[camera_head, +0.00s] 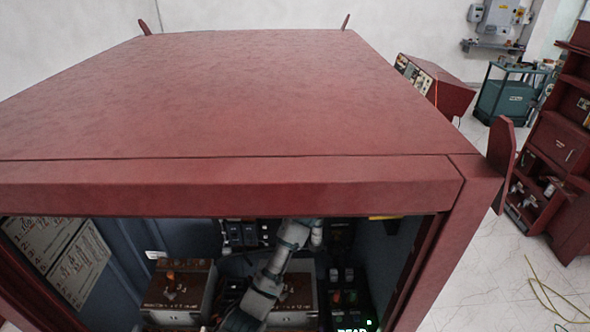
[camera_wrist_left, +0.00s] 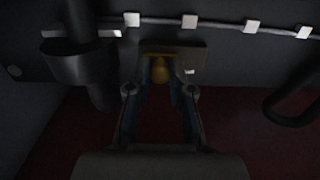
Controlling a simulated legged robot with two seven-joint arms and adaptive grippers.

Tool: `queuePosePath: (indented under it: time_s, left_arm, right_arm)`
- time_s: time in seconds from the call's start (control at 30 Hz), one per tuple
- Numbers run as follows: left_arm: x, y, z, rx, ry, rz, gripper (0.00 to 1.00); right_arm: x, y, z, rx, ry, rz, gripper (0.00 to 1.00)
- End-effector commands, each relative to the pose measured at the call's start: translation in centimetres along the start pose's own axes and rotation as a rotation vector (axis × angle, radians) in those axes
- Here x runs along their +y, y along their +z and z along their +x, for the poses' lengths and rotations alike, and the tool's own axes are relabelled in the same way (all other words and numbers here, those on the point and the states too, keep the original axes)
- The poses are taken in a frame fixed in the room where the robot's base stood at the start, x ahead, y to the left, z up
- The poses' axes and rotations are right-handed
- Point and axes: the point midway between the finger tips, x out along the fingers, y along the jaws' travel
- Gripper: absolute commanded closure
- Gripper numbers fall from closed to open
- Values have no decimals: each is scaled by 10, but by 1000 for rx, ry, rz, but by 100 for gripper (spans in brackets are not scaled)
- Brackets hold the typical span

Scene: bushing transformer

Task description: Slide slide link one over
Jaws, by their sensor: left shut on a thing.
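In the left wrist view a small brass-coloured knob (camera_wrist_left: 160,72) sits at a dark bracket or plate (camera_wrist_left: 190,54) on the cabinet's inner wall. It may be slide link one, but no label can be read. My left gripper (camera_wrist_left: 160,84) is shut on this knob, with one finger on each side. In the head view my arm reaches up into the open red cabinet (camera_head: 230,185), and its gripper is hidden behind the cabinet's top front edge. My right gripper is in neither view.
In the wrist view a dark cylinder (camera_wrist_left: 78,65) stands left of my gripper and a black cable loop (camera_wrist_left: 290,108) hangs at right. Inside the cabinet are a brown-topped box (camera_head: 178,290) and a block with lit indicators (camera_head: 350,300). A sign plate (camera_head: 60,255) is at left.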

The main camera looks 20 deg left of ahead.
Motion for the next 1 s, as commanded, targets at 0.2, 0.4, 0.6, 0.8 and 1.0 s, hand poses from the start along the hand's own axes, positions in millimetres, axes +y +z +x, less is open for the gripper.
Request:
queuePosePath:
  time_s: [0.2, 0.4, 0.6, 0.8, 1.0]
  left_arm:
    - [6, 2, -1, -4, 6, 3, 100]
    - [8, 1, -2, -2, 7, 4, 53]
    - [8, -1, -4, 1, 8, 2, 53]
    - [9, 0, -21, 1, 10, 1, 53]
    - [8, 2, -64, -2, 10, -1, 53]
  right_arm:
    - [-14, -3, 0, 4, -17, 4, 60]
    - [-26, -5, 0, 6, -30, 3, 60]
    - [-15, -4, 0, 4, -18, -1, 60]
    - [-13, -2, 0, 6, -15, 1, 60]
    - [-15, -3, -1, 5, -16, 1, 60]
